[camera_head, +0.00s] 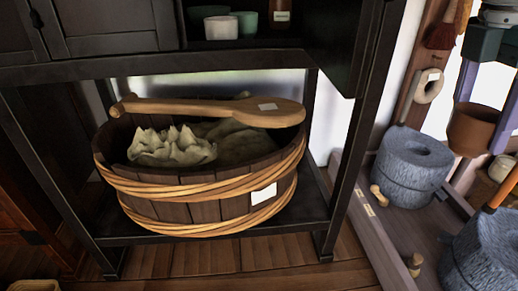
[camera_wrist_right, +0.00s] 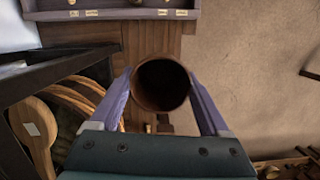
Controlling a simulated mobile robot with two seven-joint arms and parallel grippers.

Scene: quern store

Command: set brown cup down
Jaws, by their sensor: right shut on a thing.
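The brown cup (camera_head: 474,131) hangs in the air at the right of the head view. My right gripper (camera_head: 482,122) is shut on it, one purple finger on each side. In the right wrist view the round rim of the brown cup (camera_wrist_right: 138,92) faces the camera between the fingers of my right gripper (camera_wrist_right: 160,78). The inside of the cup is dark, and I cannot tell if it holds anything. No surface is seen touching its underside. My left gripper is not in view.
A wooden tub (camera_head: 205,212) with pale sacks and a wooden paddle (camera_head: 262,112) across it stands on a dark rack's low shelf. Grey quern stones (camera_head: 408,172) sit on a low bench (camera_head: 372,228) at right. Small cups (camera_head: 221,27) stand on the upper shelf.

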